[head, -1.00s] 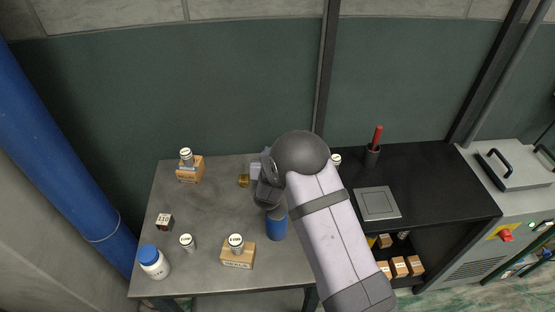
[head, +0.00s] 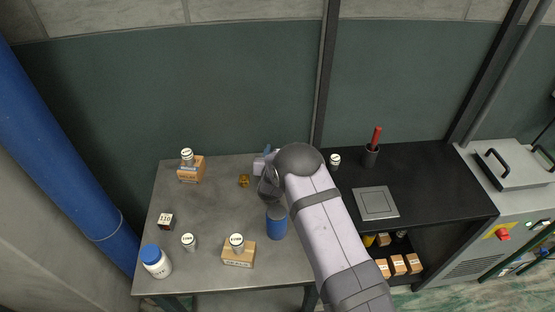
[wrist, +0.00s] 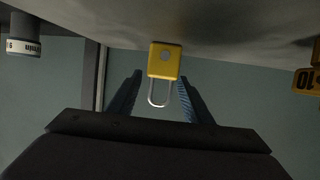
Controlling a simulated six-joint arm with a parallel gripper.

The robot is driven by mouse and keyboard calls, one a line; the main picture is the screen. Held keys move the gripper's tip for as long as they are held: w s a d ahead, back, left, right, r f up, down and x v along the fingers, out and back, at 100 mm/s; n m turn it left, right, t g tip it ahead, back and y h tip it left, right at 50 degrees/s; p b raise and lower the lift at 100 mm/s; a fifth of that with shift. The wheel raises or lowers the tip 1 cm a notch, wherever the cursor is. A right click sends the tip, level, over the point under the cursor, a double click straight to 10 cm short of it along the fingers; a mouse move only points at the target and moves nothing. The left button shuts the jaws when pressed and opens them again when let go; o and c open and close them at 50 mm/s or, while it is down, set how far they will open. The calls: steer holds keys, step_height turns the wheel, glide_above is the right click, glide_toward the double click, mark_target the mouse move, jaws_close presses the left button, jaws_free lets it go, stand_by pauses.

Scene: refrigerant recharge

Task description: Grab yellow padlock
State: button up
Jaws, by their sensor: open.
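The yellow padlock (wrist: 164,61) has a silver shackle and shows in the wrist view, centred ahead of my gripper (wrist: 160,76). Its shackle points toward the gripper and lies between the two blue fingers in the picture. The fingers are apart, with nothing held between them. Whether they touch the padlock cannot be told.
A blue cylinder (head: 276,224) stands close below my wrist in the head view. A cardboard box with a can (head: 191,172) is at the back left; another box (head: 238,257) is at the front. A white bottle with a blue cap (head: 154,262) stands front left.

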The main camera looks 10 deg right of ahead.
steer(key=shift+x, duration=1.2)
jaws_close()
steer(key=shift+s+r, duration=0.15)
steer(key=shift+r, duration=0.1)
steer(key=shift+r+b, duration=0.35)
steer(key=shift+b, duration=0.1)
step_height(320, 180, up, 11)
steer(key=b, duration=0.2)
steer(key=s+b, duration=0.5)
steer(key=s, duration=1.4)
steer(key=shift+s+f, duration=0.3)
steer(key=shift+s, duration=0.1)
